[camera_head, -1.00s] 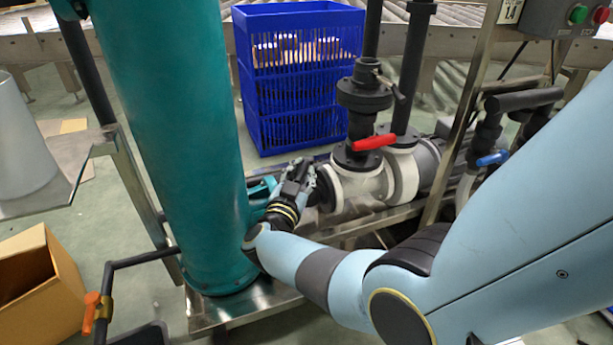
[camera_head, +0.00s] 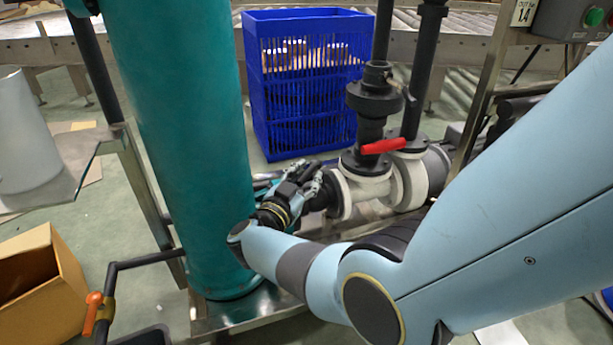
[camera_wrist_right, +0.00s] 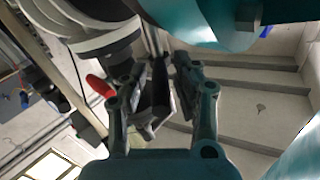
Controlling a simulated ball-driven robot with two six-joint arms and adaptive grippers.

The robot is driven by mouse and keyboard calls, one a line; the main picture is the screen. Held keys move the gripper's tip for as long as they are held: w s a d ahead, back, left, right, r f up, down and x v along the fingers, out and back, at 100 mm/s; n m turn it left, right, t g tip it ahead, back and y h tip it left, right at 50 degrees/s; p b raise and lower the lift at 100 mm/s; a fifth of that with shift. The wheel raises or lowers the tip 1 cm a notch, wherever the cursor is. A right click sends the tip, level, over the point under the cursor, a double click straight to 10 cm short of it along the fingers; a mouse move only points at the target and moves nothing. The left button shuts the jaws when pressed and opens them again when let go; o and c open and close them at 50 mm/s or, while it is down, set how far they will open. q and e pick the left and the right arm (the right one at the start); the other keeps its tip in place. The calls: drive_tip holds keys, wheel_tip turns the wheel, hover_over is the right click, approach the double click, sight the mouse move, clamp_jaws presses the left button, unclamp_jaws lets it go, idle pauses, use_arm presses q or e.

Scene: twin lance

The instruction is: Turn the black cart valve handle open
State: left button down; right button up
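My right gripper (camera_head: 312,180) is beside the teal column, at the left end of the white pipe fitting (camera_head: 345,193). In the right wrist view, its two fingers (camera_wrist_right: 157,88) are apart. A narrow black bar, which looks like the black valve handle (camera_wrist_right: 159,80), lies between them, with a gap to the right finger. I cannot tell if the left finger touches it. In the head view the gripper and wrist hide this handle. My left gripper is not in view.
The teal column (camera_head: 185,130) stands close left of my right gripper. A red handle (camera_head: 382,146) is on the piping to the right, and an orange-tipped lever (camera_head: 93,311) is at lower left. A blue crate (camera_head: 305,85) stands behind. An open cardboard box (camera_head: 40,285) is at left.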

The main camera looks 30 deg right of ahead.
drive_tip(key=shift+o, duration=0.6)
wheel_tip(320, 180, up, 10)
drive_tip(key=shift+c, duration=0.4)
